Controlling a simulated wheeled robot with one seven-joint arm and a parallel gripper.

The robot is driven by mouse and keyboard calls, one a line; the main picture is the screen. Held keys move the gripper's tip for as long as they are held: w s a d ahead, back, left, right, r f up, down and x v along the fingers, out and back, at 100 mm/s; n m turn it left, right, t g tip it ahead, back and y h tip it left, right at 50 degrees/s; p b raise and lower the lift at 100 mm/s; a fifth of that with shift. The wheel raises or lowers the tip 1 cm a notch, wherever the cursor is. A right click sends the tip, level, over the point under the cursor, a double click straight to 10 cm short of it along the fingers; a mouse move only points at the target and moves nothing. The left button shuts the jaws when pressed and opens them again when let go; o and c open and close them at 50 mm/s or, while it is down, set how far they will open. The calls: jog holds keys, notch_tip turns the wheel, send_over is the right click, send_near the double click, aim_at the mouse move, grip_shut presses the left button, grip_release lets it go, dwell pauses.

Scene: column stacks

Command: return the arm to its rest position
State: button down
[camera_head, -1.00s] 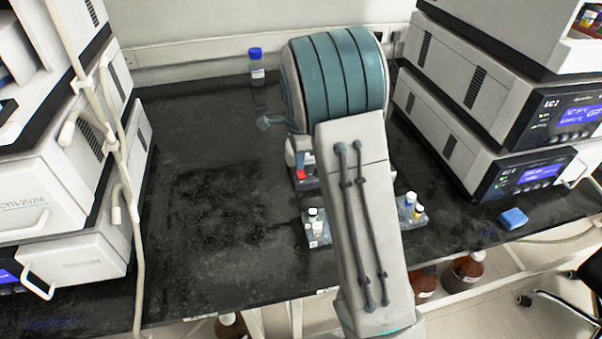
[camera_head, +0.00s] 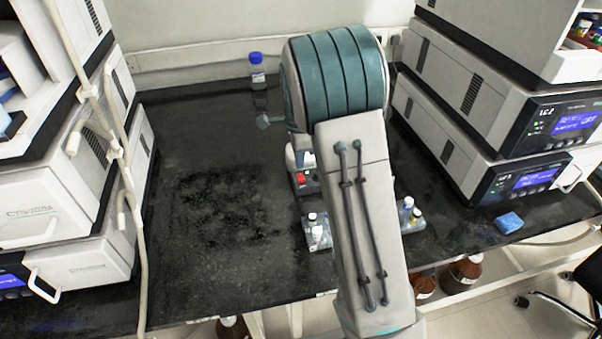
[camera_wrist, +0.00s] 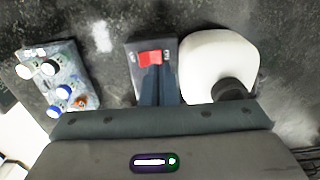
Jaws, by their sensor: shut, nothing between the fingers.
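My arm folds up over the bench in the head view, and its upper links hide my gripper there. In the wrist view my gripper (camera_wrist: 157,70) shows as two dark fingers closed together, with nothing held between them. The fingertips overlap a small grey device with a red top (camera_wrist: 151,57); I cannot tell how far above it they are. The device's red part (camera_head: 301,179) also shows in the head view, just left of my arm.
A rack of capped vials (camera_wrist: 60,82) and a white rounded object (camera_wrist: 218,62) flank the device. Instrument stacks stand left (camera_head: 70,215) and right (camera_head: 470,110). A blue-capped bottle (camera_head: 257,75) stands at the back. The bench's left middle (camera_head: 220,215) is clear.

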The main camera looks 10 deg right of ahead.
notch_tip(320, 180, up, 2)
jog(key=shift+r+p, duration=0.1)
jog(key=shift+p, duration=0.55)
jog(key=shift+s+r, duration=0.25)
jog(key=shift+r, duration=0.05)
jog(key=s+r+n+t+p, duration=0.1)
jog(key=s+r+n, duration=0.3)
jog(key=s, duration=0.5)
jog(key=s+r+n+t+p, duration=0.1)
jog(key=s+r+n, duration=0.3)
jog(key=s+n, duration=0.4)
jog(key=s+r+n+p, duration=0.2)
jog(key=s+r+n, duration=0.3)
jog(key=s, duration=0.5)
jog(key=shift+n+t, duration=0.4)
